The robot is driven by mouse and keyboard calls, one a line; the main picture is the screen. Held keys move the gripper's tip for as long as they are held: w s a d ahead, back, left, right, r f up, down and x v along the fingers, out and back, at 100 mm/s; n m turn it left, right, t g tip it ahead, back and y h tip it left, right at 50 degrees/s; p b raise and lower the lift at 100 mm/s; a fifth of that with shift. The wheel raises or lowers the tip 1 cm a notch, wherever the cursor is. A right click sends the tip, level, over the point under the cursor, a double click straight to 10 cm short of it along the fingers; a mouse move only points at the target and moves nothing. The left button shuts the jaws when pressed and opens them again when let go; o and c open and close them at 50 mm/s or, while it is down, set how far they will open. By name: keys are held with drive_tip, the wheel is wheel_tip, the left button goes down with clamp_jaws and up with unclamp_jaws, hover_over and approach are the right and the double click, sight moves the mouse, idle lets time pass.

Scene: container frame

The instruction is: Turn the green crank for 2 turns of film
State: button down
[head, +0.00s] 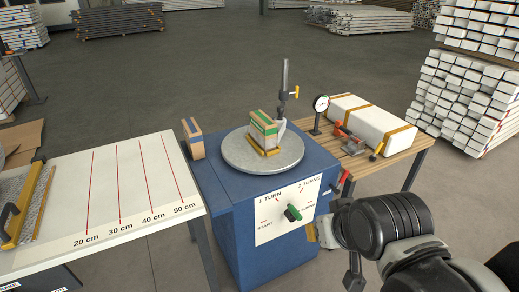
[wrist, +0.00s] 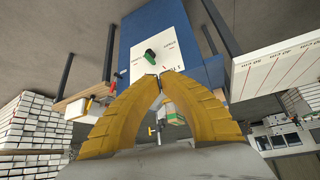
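The green crank (head: 293,213) sits on a white dial plate (head: 270,222) on the front of a blue machine cabinet (head: 237,240). The plate carries START, 1 TURN and 2 TURNS marks, plus another partly readable one. The crank's exact setting is hard to tell. On top, a round grey turntable (head: 240,158) holds a cardboard box (head: 263,128) with green tape. My gripper (head: 312,232) is just right of the crank in the head view. In the wrist view, its yellow fingers (wrist: 159,75) meet at the tips, empty, and the crank (wrist: 150,55) shows just beyond, apparently apart.
A wooden bench (head: 395,155) with a white wrapped bundle (head: 370,122) and a gauge (head: 320,104) stands right of the cabinet. A white table (head: 105,180) with red centimetre lines stands left. Stacked white bars (head: 468,95) stand at the far right.

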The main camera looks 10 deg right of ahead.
drive_tip(key=w+r+n+g+p, duration=0.2)
drive_tip(key=w+n, duration=0.4)
drive_tip(key=w, duration=0.3)
drive_tip(key=w+a+f+n+g+h+p, duration=0.25)
drive_tip(key=w+f+n, duration=0.8)
drive_tip(key=w, duration=0.55)
drive_tip(key=w+a+f+n+g, duration=0.25)
drive_tip(key=f+n, duration=0.25)
drive_tip(key=f, duration=0.9)
drive_tip(key=w+d+f+t+b, duration=0.1)
drive_tip(key=w+d+f+b, duration=0.2)
drive_tip(key=d+f+b, duration=0.2)
drive_tip(key=shift+d+f+h, duration=0.45)
drive_tip(key=shift+d+f, duration=0.75)
drive_tip(key=shift+f, duration=0.85)
